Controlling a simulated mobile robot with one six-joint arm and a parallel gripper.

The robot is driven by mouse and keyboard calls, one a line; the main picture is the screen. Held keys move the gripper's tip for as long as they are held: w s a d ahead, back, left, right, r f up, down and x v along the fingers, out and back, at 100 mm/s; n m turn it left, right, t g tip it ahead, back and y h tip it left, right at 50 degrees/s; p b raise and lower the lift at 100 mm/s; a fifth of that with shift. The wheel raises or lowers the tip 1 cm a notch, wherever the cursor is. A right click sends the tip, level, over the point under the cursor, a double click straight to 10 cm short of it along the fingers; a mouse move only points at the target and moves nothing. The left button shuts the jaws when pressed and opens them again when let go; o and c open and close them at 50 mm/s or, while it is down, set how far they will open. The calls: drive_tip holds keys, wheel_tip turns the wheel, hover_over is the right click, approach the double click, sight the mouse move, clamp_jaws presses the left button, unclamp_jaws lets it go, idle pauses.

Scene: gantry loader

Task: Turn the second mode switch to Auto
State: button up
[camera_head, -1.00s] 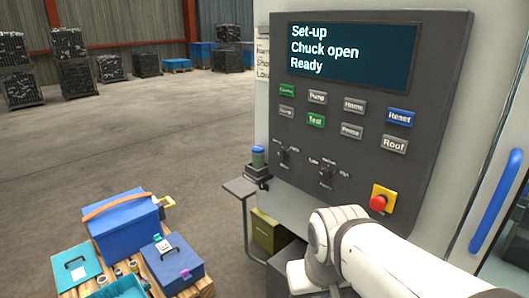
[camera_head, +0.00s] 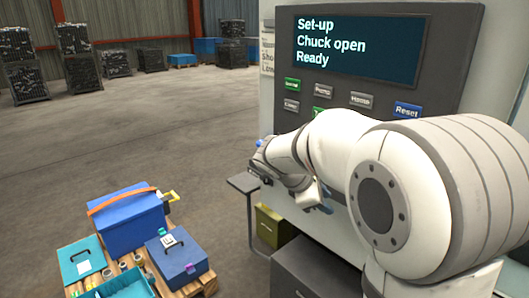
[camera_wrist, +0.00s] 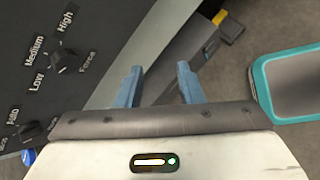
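The dark control panel (camera_head: 295,60) has a screen (camera_head: 360,45) reading "Set-up", "Chuck open", "Ready". My arm hides its lower part and switches in the head view. In the wrist view, one black rotary switch (camera_wrist: 62,62) has the labels Low, Medium, High and Force. Another black switch (camera_wrist: 27,131) sits at the lower left, partly covered by my gripper's body; a label beside it seems to read Auto. My gripper (camera_wrist: 160,85) is open and empty, its two blue-grey fingers apart, to the right of both switches in that view. Neither finger touches a switch.
A small shelf (camera_head: 243,182) juts out left of the panel. A pallet (camera_head: 200,284) with a blue box (camera_head: 130,225), a smaller blue case (camera_head: 180,262) and teal boxes stands at the lower left. A teal-rimmed grey object (camera_wrist: 262,85) is at the wrist view's right. Open floor lies left.

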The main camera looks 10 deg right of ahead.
drive_tip(key=w+a+n+t+h, duration=0.25)
drive_tip(key=w+a+n, duration=0.2)
drive_tip(key=w, duration=0.35)
drive_tip(key=w+a+n+t+h, duration=0.2)
drive_tip(key=w+a+n+t, duration=0.15)
drive_tip(key=w+n, duration=0.35)
drive_tip(key=w+a+n+t+h, duration=0.2)
drive_tip(key=w+a+n, duration=0.2)
drive_tip(key=w, duration=0.5)
drive_tip(key=p+x, duration=0.1)
drive_tip(key=x, duration=0.6)
drive_tip(key=shift+w+d+f, duration=0.15)
drive_tip(key=shift+w+f, duration=0.2)
drive_tip(key=shift+f, duration=0.1)
drive_tip(key=shift+n, duration=0.25)
